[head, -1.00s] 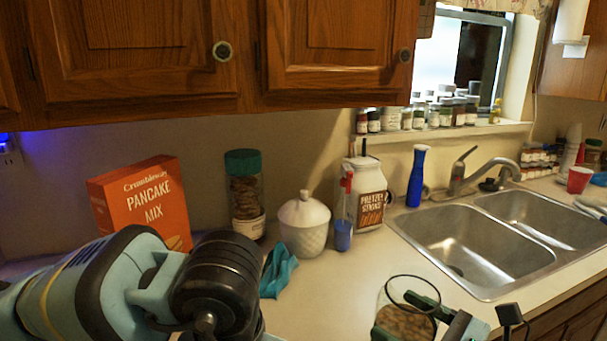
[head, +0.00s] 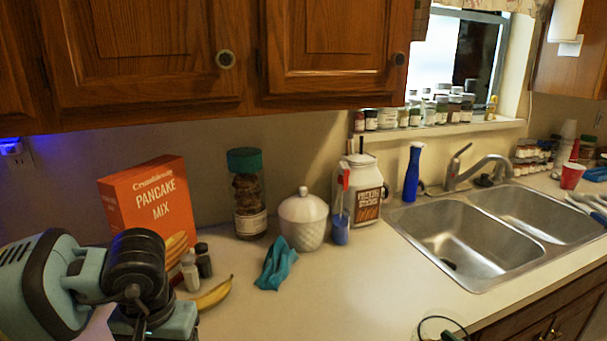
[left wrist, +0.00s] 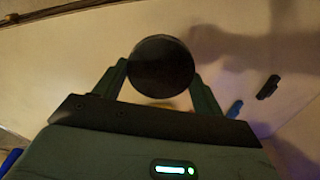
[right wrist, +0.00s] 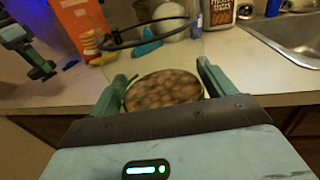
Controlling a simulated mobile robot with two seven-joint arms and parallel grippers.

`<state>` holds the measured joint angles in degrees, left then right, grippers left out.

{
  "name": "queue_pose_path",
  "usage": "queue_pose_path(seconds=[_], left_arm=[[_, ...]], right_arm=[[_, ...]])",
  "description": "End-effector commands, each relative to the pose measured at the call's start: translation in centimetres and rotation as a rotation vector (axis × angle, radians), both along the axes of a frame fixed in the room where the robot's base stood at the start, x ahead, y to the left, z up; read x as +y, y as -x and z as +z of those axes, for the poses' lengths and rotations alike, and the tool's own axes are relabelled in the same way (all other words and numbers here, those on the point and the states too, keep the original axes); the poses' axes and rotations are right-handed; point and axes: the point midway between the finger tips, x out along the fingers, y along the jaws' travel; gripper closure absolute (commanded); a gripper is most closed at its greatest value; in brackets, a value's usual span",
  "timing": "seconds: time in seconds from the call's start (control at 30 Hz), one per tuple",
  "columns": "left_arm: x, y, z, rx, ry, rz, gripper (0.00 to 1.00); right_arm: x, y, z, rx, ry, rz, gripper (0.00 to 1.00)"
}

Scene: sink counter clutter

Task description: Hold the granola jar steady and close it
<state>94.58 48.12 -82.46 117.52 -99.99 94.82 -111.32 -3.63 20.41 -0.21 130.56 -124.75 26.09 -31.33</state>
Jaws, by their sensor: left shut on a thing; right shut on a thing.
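The granola jar (right wrist: 163,92) is clear glass with brown granola inside and an open dark-edged rim. My right gripper (right wrist: 162,74) is shut around the jar, which is in front of the counter edge in the right wrist view. In the head view only the jar's rim (head: 428,319) shows at the bottom edge. My left gripper (left wrist: 160,74) is shut on a dark round disc (left wrist: 162,64), which looks like the lid, and holds it apart from the jar. In the right wrist view my left gripper (right wrist: 38,68) is at the upper left.
A banana (head: 213,294), two small shakers (head: 203,261) and a pancake mix box (head: 150,208) stand left. A teal cloth (head: 275,268), white lidded pot (head: 303,222), green-lidded jar (head: 247,190) and pretzel jar (head: 362,190) line the back. The sink (head: 450,245) is right; the front-middle counter is clear.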

Motion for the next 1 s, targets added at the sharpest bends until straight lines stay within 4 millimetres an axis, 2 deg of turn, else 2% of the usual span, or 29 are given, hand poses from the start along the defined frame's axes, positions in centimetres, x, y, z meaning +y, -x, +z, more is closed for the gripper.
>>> queue_pose_path(seconds=[0.27, 0.43, 1.0], left_arm=[[0.0, 0.0, 0.1, -0.001, 0.0, -0.001, 0.51], [-0.1, 0.0, 0.1, -0.001, 0.0, -0.001, 0.51], [0.0, 0.0, 0.1, -0.001, 0.0, -0.001, 0.51]], right_arm=[[0.0, 0.0, 0.2, -0.005, -0.002, 0.002, 0.65], [0.9, -0.3, 0.3, -0.005, 0.001, 0.048, 0.65], [7.3, -1.7, 1.0, -0.005, 0.001, 0.419, 0.65]])
